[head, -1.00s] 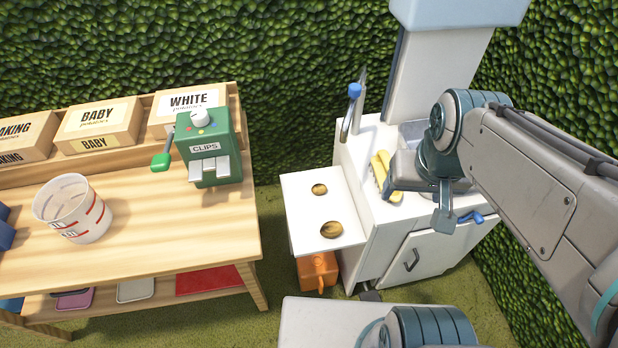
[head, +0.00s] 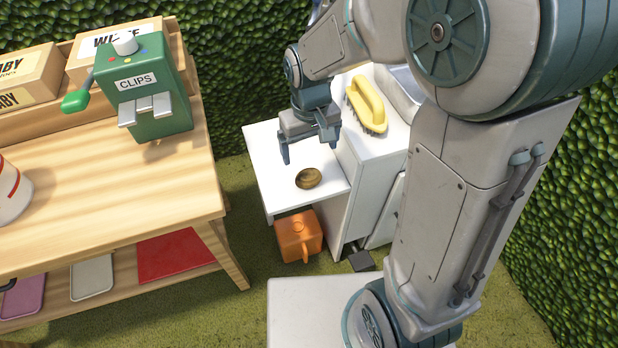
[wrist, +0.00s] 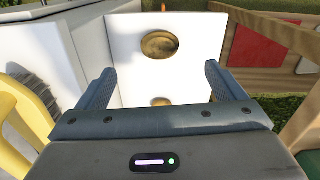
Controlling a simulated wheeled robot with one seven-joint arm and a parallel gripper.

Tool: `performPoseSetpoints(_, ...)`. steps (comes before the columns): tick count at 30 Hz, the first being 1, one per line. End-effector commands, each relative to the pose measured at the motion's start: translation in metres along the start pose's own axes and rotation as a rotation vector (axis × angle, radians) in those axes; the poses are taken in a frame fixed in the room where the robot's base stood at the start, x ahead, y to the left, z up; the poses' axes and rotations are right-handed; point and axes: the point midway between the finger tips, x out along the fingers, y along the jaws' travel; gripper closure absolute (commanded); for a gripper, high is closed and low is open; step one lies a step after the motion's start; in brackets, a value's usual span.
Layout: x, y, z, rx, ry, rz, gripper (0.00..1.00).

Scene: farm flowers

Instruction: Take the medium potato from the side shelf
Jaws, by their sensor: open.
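The white side shelf (head: 270,160) juts out from the left of the white cabinet. A brown potato (head: 308,179) lies on its near part; it also shows in the wrist view (wrist: 160,45). A second potato (wrist: 161,101), smaller in view, lies farther back on the shelf, partly hidden by my gripper body; in the head view my gripper hides it. Which one counts as medium I cannot tell for sure. My gripper (head: 309,158) is open and empty, pointing down above the back part of the shelf. In the wrist view its fingers (wrist: 160,88) stand either side of the second potato.
A yellow brush (head: 367,105) lies on the cabinet top, just right of my gripper. An orange box-like object (head: 298,237) stands below the shelf. The wooden table (head: 120,205) with a green clips machine (head: 145,85) is at the left, across a gap.

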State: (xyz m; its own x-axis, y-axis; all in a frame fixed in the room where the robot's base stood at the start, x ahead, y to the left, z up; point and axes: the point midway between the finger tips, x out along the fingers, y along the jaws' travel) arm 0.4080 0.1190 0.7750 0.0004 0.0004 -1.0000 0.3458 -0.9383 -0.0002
Motion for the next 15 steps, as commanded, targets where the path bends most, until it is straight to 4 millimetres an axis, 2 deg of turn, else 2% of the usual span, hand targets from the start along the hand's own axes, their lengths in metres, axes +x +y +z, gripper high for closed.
performPoseSetpoints(1,0.013,0.0,0.001,0.0,-0.005,0.0,0.1)
performPoseSetpoints(6,0.047,0.001,0.001,0.002,-0.005,0.0,0.1)
performPoseSetpoints(9,0.06,0.001,0.001,0.002,-0.004,0.0,0.1)
performPoseSetpoints(15,0.073,0.001,-0.001,0.002,-0.002,0.0,0.1)
